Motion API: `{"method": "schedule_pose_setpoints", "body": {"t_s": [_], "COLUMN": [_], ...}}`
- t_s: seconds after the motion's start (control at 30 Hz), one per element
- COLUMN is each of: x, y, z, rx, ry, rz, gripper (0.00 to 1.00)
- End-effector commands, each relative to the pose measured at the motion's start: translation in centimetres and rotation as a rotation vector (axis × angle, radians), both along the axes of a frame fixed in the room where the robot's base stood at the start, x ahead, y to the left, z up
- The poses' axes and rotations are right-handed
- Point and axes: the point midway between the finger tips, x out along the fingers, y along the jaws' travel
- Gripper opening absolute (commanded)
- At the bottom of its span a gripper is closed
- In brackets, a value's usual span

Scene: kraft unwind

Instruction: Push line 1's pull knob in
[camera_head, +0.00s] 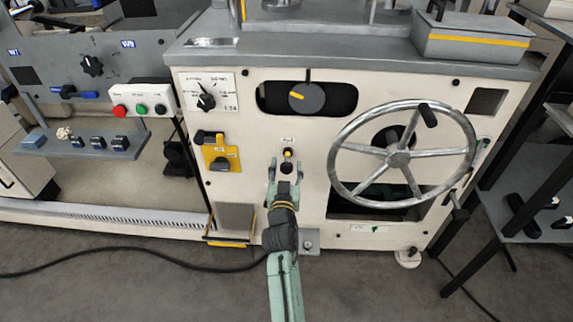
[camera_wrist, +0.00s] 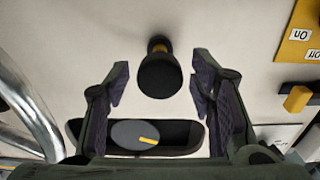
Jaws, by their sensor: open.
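The black pull knob (camera_head: 287,167) stands out from the cream machine front, under a small label that seems to read "Pull". In the wrist view the round black knob (camera_wrist: 158,76) shows large, with a yellow band (camera_wrist: 159,48) on its stem behind the head. My gripper (camera_head: 286,174) is in front of the knob, reaching up from below. In the wrist view my gripper (camera_wrist: 158,84) is open, with one finger on each side of the knob and a visible gap to both. How far the fingertips are from the panel is hard to tell.
A dial (camera_head: 307,97) sits in a dark slot above the knob. A large metal handwheel (camera_head: 345,155) is close on the right. A yellow switch plate (camera_head: 222,158) and a rotary selector (camera_head: 206,101) are on the left. The panel directly around the knob is bare.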

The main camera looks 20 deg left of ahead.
Motion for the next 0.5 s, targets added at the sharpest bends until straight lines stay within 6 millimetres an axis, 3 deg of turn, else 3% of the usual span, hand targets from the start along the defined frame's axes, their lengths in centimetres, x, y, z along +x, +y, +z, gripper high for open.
{"method": "schedule_pose_setpoints", "body": {"t_s": [0.33, 0.5], "x": [0.37, 0.35], "y": [0.11, 0.11], "z": [-0.05, -0.04], "rx": [-0.001, -0.001], "ry": [0.000, 0.000], "rz": [0.000, 0.000], "gripper": [0.49, 0.38]}}
